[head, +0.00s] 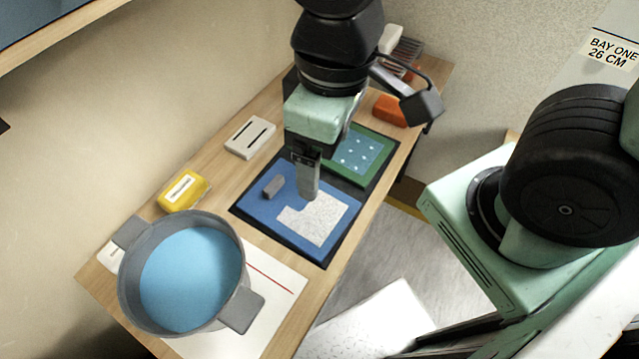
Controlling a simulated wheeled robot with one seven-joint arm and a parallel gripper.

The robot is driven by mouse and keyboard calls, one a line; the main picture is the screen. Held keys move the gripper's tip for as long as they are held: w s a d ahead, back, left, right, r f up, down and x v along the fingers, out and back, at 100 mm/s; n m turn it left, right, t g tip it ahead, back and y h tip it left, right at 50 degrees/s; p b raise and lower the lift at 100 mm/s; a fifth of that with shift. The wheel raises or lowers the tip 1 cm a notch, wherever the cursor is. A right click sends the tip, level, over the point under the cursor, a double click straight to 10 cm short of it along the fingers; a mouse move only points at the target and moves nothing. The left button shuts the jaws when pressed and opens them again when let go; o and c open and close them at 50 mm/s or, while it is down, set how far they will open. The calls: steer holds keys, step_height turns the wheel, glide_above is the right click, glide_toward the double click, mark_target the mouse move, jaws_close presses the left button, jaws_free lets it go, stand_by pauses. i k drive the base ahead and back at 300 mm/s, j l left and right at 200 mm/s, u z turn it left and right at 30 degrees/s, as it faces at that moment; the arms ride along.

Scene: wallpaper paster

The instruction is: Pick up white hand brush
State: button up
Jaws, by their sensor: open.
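I cannot tell for sure which thing is the white hand brush. A small white block (393,38) stands at the far end of the bench, partly behind my arm. An off-white flat piece with two dark slots (250,137) lies near the wall, left of my gripper. Another white thing (108,257) at the near left is mostly hidden by the grey pot. My gripper (309,192) points down over the blue panel, apart from all of these. It is open, with nothing seen in it; its fingers overlap in this view.
The wooden bench (205,203) runs along the wall. On it are the grey pot (131,285) with blue contents, a yellow block (184,190), a blue panel (258,209) with a grey block (273,186), a green panel (377,171) and an orange block (391,110).

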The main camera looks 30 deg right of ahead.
mark_target(393, 33)
steer(key=i+l+u, duration=0.1)
steer(key=l, duration=0.2)
steer(key=i+l+u, duration=0.1)
steer(key=l, duration=0.25)
steer(key=i+l+u, duration=0.1)
steer(key=l, duration=0.25)
steer(key=i+l+u, duration=0.1)
steer(key=l, duration=0.2)
